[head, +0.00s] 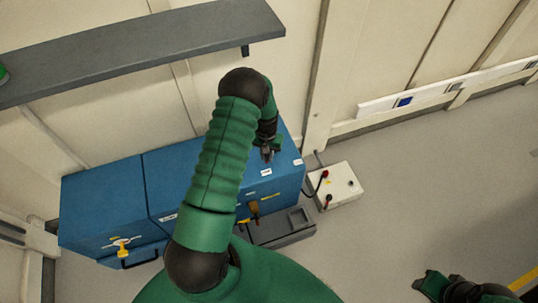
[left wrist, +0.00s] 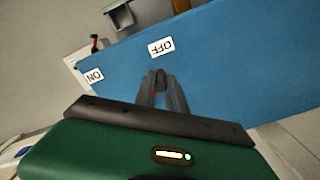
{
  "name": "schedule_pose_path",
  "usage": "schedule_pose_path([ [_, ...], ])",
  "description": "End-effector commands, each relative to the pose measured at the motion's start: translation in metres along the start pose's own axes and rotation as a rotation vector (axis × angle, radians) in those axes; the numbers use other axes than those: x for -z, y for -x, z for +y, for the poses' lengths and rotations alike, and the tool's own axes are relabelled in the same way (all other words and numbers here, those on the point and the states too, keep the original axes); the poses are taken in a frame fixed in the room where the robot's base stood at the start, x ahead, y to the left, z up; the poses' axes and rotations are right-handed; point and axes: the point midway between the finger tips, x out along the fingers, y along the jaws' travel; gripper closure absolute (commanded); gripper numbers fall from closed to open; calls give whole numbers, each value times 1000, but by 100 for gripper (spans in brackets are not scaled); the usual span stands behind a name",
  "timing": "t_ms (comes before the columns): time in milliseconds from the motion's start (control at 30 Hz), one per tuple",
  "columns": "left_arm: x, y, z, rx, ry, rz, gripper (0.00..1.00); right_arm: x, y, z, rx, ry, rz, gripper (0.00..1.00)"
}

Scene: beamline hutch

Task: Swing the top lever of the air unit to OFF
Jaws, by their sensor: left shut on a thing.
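The air unit (head: 285,185) is the blue box right of centre in the head view; its blue top (left wrist: 235,75) fills much of the left wrist view. An OFF label (left wrist: 161,47) and an ON label (left wrist: 94,76) lie on that top, upside down in the wrist view. My left gripper (head: 267,154) is over the top, and its fingers (left wrist: 162,88) are shut on a small dark piece of the top lever (left wrist: 160,75). That piece is close to the OFF label, farther from ON. The rest of the lever is hidden. My right gripper (head: 460,290) is at the bottom right, its jaws unclear.
More blue cabinets (head: 100,200) with a yellow handle (head: 122,243) stand left. A grey shelf (head: 140,45) overhangs at the upper left. A white box (head: 337,190) with red and dark knobs and a grey tray (head: 285,235) lie on the floor. The floor at right is clear.

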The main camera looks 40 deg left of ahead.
Motion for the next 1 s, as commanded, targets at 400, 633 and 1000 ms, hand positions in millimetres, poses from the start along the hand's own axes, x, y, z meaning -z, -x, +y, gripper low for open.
schedule_pose_path([
  [400, 0, 0, -1, 2, 3, 1, 62, 0, 0, 0, 0, 0, 0, 64],
  [633, 1, 10, -1, 2, 3, 2, 62, 1, 3, 0, 0, 0, 0, 64],
  [1000, 2, 110, -1, 2, 2, 4, 62, 6, 24, 0, 0, 0, 0, 64],
])
